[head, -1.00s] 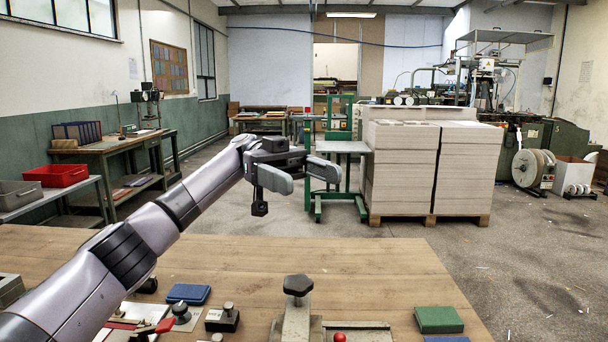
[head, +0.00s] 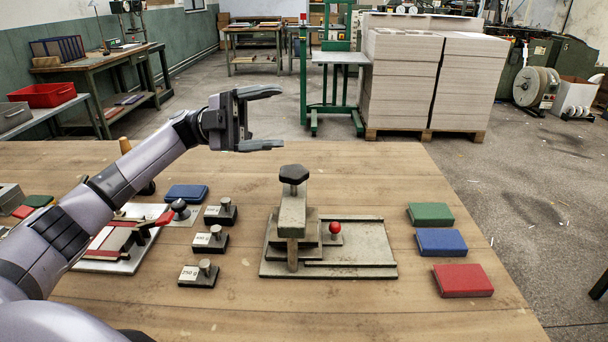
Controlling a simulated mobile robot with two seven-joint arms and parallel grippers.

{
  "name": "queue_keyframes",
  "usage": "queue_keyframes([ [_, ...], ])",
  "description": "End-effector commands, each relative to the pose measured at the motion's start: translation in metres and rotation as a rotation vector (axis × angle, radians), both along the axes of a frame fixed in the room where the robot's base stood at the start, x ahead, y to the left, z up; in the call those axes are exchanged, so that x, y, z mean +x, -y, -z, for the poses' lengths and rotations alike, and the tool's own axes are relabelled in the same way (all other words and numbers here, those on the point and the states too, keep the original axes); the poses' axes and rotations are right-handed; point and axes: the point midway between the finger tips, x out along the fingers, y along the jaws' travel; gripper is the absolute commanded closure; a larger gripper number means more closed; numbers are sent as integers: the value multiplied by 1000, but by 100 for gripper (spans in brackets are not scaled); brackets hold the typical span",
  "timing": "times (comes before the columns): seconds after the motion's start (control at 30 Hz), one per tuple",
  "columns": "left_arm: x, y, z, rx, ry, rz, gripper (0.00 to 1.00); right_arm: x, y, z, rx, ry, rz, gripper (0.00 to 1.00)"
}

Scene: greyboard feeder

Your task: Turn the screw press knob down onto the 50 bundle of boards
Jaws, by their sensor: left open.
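The screw press stands mid-table, with a black lobed knob (head: 293,174) on top of its grey-beige metal frame (head: 291,212). Grey layers (head: 310,232) show around the foot of the frame; I cannot tell which of them are the bundle of boards. The base plate (head: 350,270) carries a small red ball knob (head: 335,227) to the right of the frame. My left gripper (head: 278,118) is open and empty, its fingers pointing right, one above the other. In the picture it is above and slightly left of the black knob, apart from it. My right gripper is out of view.
Several weights (head: 211,239) with knobs stand left of the press. A white board with a red-handled tool (head: 120,240) and a blue pad (head: 186,192) lie farther left. Green (head: 430,213), blue (head: 441,242) and red (head: 463,280) blocks lie at right. The table front is bare.

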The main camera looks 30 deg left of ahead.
Motion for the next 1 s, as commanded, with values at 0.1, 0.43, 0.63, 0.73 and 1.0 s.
queue_keyframes([
  [0.1,-5,-13,19,40,188,-157,22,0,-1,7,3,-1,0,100],
  [0.43,-16,-32,46,294,728,-509,22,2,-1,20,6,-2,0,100],
  [0.63,-21,-31,60,525,1069,-633,22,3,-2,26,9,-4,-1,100],
  [0.73,-23,-26,66,648,1244,-663,22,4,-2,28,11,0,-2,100],
  [1.0,-26,-3,82,916,1667,-646,22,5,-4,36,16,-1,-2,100],
])
